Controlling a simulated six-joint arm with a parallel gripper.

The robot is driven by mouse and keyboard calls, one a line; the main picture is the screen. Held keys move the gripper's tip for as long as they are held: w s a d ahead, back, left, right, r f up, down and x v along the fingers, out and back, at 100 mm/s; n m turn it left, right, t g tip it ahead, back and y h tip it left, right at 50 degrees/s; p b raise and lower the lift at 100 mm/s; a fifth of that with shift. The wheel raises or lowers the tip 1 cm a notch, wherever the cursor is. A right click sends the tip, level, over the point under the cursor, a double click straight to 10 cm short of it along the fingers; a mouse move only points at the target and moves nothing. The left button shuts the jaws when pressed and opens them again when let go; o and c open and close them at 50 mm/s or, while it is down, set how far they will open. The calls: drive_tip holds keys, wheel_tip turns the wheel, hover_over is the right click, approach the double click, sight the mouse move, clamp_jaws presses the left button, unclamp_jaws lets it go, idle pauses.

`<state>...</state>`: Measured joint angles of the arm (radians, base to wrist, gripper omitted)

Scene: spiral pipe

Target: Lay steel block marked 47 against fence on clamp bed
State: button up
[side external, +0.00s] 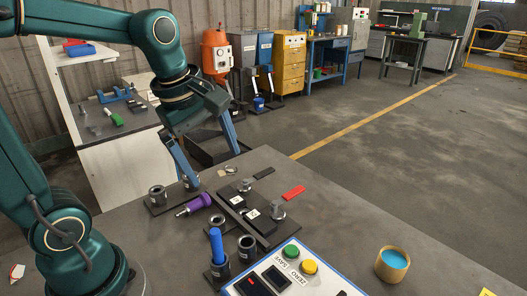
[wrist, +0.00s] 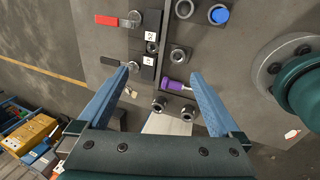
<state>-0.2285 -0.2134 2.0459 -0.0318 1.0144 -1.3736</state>
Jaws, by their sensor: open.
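Two dark blocks with white labels sit end to end on a dark bed (side external: 228,197). The nearer label (side external: 252,214) and the farther label (side external: 237,199) are too small to read surely, so I cannot tell which block is marked 47. In the wrist view the labelled blocks (wrist: 150,47) lie up and left of centre, beside metal clamp knobs (wrist: 133,19). My gripper (side external: 215,168) is open and empty above the far end of the bench. In the wrist view its blue fingers (wrist: 160,73) are wide apart, with the bed's lower end between them.
A purple-handled tool (side external: 200,203) lies beside the bed. Metal cylinders (side external: 157,195) stand on a dark base. A blue cylinder (side external: 217,245) stands in a holder. A button panel (side external: 290,275) is at the front; a blue-filled tin (side external: 392,265) is right. The bench's right is mostly clear.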

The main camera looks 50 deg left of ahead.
drive_tip(key=s+d+m+t, duration=0.1)
drive_tip(key=s+m, duration=0.3)
drive_tip(key=m, duration=0.5)
drive_tip(key=s+d+f+m+t, duration=0.1)
drive_tip(key=s+d+m, duration=0.2)
drive_tip(key=m, duration=0.6)
drive_tip(key=shift+s+d+f, duration=0.2)
drive_tip(key=shift+s+d, duration=0.15)
drive_tip(key=shift+d, duration=0.05)
